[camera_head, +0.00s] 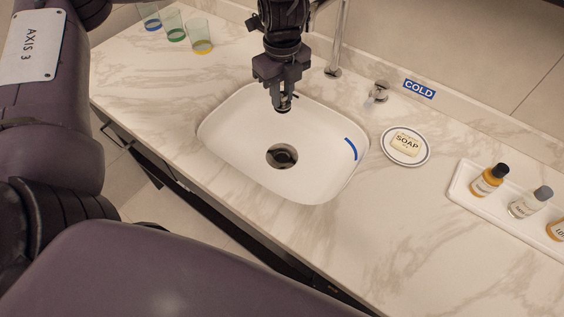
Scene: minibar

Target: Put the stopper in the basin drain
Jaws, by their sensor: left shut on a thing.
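The white basin (225,129) is sunk into the marble counter and has a blue mark on its right inner wall. Its round drain (282,156) shows as a dark opening with a metallic rim at the basin's bottom. My left gripper (284,98) points down over the basin, above and beyond the drain in the picture. It is shut on a small dark, shiny thing, seemingly the stopper (284,106), mostly hidden by the fingers. The held thing appears apart from the drain. My right gripper is not in view.
A faucet (336,50) and a tap knob (378,91) stand behind the basin, near a blue COLD label (419,89). A soap dish (423,158) and a tray of bottles (463,189) are on the right. Several tumblers (174,27) stand at the back left.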

